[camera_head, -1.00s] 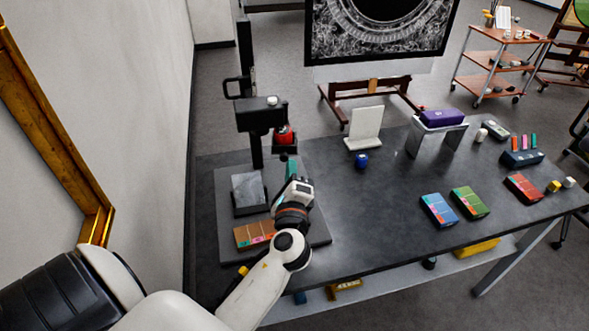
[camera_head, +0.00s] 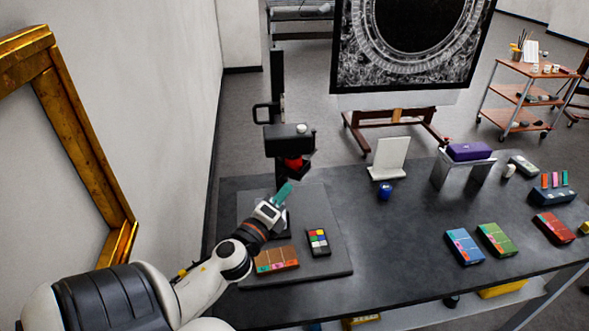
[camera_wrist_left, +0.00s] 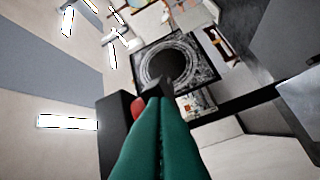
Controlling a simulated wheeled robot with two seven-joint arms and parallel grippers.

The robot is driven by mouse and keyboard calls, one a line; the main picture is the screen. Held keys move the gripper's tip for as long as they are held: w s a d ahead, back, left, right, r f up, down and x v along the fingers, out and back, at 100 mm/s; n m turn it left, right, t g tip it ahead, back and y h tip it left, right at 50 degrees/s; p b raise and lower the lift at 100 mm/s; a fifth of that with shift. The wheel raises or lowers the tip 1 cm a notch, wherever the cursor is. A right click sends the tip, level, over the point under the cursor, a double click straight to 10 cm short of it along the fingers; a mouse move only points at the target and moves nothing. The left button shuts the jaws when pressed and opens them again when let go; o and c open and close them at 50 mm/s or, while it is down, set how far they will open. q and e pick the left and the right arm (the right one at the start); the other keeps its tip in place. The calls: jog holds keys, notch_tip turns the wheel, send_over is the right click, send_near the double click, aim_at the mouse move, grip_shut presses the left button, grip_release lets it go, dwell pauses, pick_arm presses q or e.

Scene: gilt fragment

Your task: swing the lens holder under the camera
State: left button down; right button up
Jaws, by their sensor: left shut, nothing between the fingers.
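The black camera (camera_head: 288,138) sits on an upright post above a grey base board. The lens holder (camera_head: 299,171), a dark square piece with a red part (camera_head: 291,163), is just below the camera body and looks turned at an angle. Its red part shows beside a dark block in the left wrist view (camera_wrist_left: 138,107). My left gripper (camera_head: 284,191) has teal fingers, pressed together and empty, just below the holder. In the left wrist view the fingers (camera_wrist_left: 160,103) point up past the red part; whether they touch it I cannot tell. My right gripper is not in view.
A white stand (camera_head: 389,158), blue jar (camera_head: 384,190) and purple case (camera_head: 469,151) stand right. A gilt frame (camera_head: 72,108) is at left. The middle table is clear.

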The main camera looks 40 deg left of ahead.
pick_arm(q)
jog(key=shift+s+a, duration=0.2)
jog(key=shift+a, duration=0.5)
jog(key=shift+s+a, duration=0.2)
jog(key=shift+a, duration=0.45)
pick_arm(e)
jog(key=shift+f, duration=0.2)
pick_arm(q)
jog(key=shift+f, duration=0.15)
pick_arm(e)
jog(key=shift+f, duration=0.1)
